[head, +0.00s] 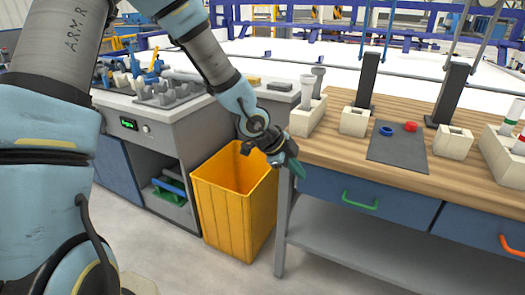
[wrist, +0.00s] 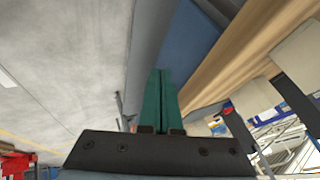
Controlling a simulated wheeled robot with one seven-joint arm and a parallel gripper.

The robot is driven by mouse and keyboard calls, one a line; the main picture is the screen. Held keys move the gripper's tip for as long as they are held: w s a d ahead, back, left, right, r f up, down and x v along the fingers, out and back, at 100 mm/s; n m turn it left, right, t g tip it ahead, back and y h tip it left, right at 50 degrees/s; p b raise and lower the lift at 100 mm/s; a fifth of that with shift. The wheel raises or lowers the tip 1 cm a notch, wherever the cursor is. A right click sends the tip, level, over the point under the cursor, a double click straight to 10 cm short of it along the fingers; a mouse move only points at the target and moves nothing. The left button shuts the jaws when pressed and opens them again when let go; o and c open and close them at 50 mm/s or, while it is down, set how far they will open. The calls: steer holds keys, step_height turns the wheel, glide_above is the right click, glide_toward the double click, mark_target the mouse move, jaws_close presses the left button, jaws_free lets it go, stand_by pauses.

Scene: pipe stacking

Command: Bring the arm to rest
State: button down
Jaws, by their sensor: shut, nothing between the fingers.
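My gripper (head: 293,165) has green fingers and hangs in the air at the left front corner of the wooden workbench (head: 350,163), just right of the yellow bin. In the wrist view my gripper (wrist: 161,72) shows its two green fingers pressed together, with nothing between them. My arm reaches in from the upper left of the head view and bends down to the gripper.
An empty-looking yellow bin (head: 225,205) stands below my gripper. The workbench bears cream blocks (head: 354,121), dark posts (head: 367,80), a dark mat (head: 390,155) with a blue ring (head: 386,131) and a red piece (head: 410,127). A grey cabinet (head: 155,130) stands left.

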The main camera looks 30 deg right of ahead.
steer(key=w+a+r+n+t+y+p, duration=0.25)
steer(key=w+a+n, duration=0.25)
steer(key=a, duration=0.5)
steer(key=w+a+r+n+t+y+p, duration=0.1)
steer(key=w+a+r+n+y, duration=0.15)
steer(key=w+a+n, duration=0.6)
steer(key=s+a+r+n+p, duration=0.1)
steer(key=s+a+r+n, duration=0.2)
steer(key=a, duration=0.4)
steer(key=s+a+r+n+g+y, duration=0.1)
steer(key=s+a+r+n, duration=0.2)
steer(key=a+n, duration=0.2)
steer(key=s+a+r+n+y+p, duration=0.1)
steer(key=s+a+r+n, duration=0.2)
steer(key=a, duration=0.8)
steer(key=shift+s+a+n+g+p, duration=0.2)
steer(key=shift+s+n+g+p, duration=0.15)
steer(key=shift+n, duration=0.6)
steer(key=c, duration=1.6)
jaws_free()
